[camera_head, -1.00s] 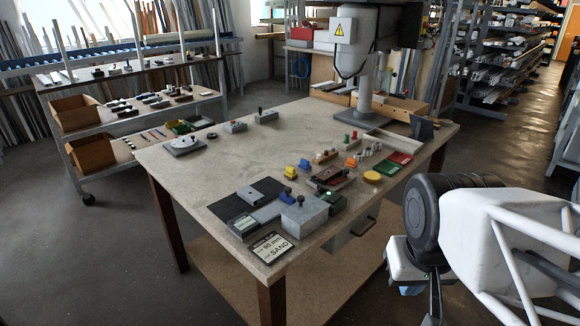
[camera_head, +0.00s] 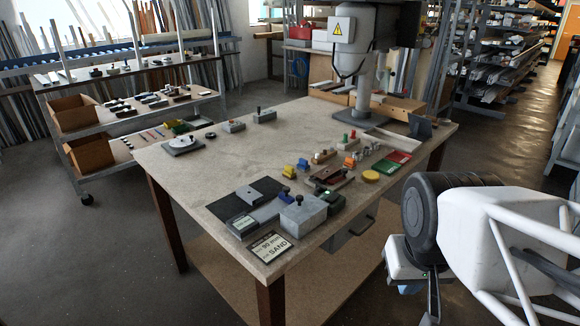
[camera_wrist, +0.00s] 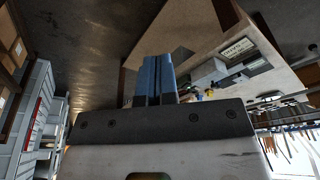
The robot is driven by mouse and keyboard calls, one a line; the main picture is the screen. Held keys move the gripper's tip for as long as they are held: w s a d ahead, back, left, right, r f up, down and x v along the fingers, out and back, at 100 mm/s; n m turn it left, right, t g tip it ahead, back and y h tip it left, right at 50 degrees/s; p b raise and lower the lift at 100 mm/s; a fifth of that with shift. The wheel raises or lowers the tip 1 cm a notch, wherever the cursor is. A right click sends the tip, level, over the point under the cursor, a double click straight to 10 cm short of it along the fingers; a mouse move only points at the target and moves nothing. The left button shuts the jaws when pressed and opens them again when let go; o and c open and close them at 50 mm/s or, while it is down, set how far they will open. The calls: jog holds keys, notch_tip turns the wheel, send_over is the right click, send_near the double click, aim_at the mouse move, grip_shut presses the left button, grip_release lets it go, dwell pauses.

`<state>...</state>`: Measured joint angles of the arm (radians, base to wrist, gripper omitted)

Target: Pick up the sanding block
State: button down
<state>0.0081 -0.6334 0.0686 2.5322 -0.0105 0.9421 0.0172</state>
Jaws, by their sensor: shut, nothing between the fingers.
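Several grey pieces with dark knobs sit at the near corner of the table, and I cannot tell for sure which is the sanding block. A flat grey block with a knob (camera_head: 248,195) lies on a black mat (camera_head: 267,187). A larger grey box-like block with a dark knob (camera_head: 304,216) stands to its right. A card reading "SAND" (camera_head: 270,248) lies in front of them; a card also shows in the wrist view (camera_wrist: 238,47). My gripper is right of the table, off its edge; its blue fingers (camera_wrist: 156,62) are together and empty in the wrist view.
Small coloured pieces, a yellow disc (camera_head: 371,176) and red and green trays (camera_head: 392,161) crowd the table's right side. A machine column (camera_head: 364,85) stands at the back. The table's left middle (camera_head: 190,180) is mostly clear. A shelf rack (camera_head: 140,95) stands behind left.

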jog(key=shift+c, duration=1.6)
grip_release()
